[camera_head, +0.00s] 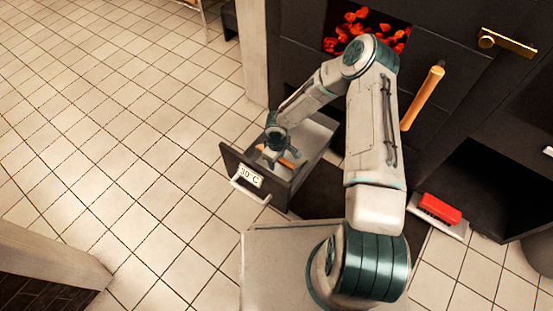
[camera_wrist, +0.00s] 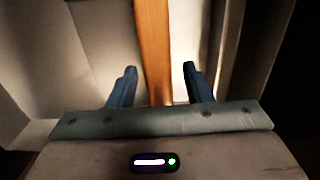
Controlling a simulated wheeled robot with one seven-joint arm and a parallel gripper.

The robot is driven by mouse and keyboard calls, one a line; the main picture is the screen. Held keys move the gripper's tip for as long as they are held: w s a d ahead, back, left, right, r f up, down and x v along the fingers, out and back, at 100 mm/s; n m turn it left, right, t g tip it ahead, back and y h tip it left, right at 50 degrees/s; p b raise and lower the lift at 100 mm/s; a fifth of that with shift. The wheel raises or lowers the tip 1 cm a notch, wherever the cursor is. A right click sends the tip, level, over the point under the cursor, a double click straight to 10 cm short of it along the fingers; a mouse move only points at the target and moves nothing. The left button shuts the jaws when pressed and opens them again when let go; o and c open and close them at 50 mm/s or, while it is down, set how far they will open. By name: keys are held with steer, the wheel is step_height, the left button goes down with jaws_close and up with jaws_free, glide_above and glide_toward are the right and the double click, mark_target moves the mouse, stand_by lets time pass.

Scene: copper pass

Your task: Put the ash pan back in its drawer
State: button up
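The drawer (camera_head: 228,158) is pulled out from the dark front of the oven. Its front has a pale bar handle and a label reading "30 C". A light grey metal shape lies inside it, seemingly the ash pan (camera_head: 316,133), with a short wooden handle (camera_head: 288,163); my arm hides part of it. My gripper (camera_head: 272,158) reaches down into the drawer at that handle. In the wrist view, the fingers (camera_wrist: 160,70) stand apart on both sides of the wooden handle (camera_wrist: 152,40), with gaps visible. They do not grip it.
Glowing coals (camera_head: 365,30) show in an opening above the drawer. A wooden handle (camera_head: 424,98) and a brass handle (camera_head: 508,42) stick out from the oven front. A red brush (camera_head: 440,209) lies on a pale plate at the right. Tiled floor (camera_head: 120,120) at left is clear.

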step_height(320, 180, up, 14)
steer(key=p, duration=0.5)
steer(key=shift+p, duration=0.4)
steer(key=shift+f, duration=0.1)
